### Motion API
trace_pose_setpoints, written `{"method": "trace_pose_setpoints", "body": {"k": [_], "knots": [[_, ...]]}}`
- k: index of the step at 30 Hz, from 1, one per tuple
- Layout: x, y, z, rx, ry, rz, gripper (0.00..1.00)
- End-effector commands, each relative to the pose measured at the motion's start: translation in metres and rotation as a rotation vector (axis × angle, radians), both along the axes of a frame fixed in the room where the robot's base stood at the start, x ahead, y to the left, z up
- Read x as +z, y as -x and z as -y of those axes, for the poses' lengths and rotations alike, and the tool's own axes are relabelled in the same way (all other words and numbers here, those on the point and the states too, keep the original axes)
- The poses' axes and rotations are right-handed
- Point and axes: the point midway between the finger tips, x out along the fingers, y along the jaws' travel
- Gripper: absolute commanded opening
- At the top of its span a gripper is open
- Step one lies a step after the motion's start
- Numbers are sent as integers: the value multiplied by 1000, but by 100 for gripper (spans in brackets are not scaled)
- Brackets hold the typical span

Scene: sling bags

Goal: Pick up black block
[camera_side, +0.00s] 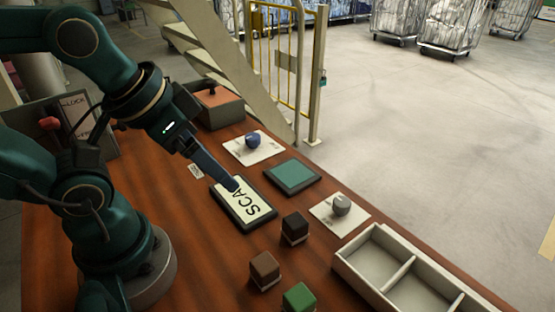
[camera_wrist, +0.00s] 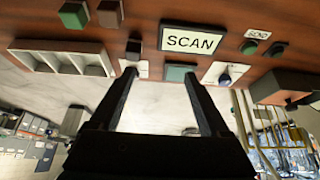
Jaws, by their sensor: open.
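The black block (camera_side: 295,228) stands upright on the wooden table, to the lower right of the SCAN plate (camera_side: 244,203) in the side view. In the wrist view the black block (camera_wrist: 134,48) shows small near the left fingertip, beside the SCAN plate (camera_wrist: 190,40). My gripper (camera_side: 233,186) hangs over the SCAN plate in the side view, apart from the block. In the wrist view my gripper (camera_wrist: 160,78) has its two fingers wide apart, with nothing held between them.
A brown block (camera_side: 265,270) and a green block (camera_side: 299,298) stand near the black block. A white divided tray (camera_side: 385,262) is at the right. A grey knob (camera_side: 341,204), a teal pad (camera_side: 292,177) and a blue knob (camera_side: 253,140) lie behind.

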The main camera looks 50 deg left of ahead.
Motion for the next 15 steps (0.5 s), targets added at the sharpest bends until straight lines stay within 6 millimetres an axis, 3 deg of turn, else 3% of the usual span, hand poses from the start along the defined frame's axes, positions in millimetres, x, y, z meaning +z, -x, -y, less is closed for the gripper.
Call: {"method": "trace_pose_setpoints", "body": {"k": [7, 15], "knots": [[9, -1, 0, 0, 0, 3, 80], [53, -1, 0, 6, 6, -3, 80]]}}
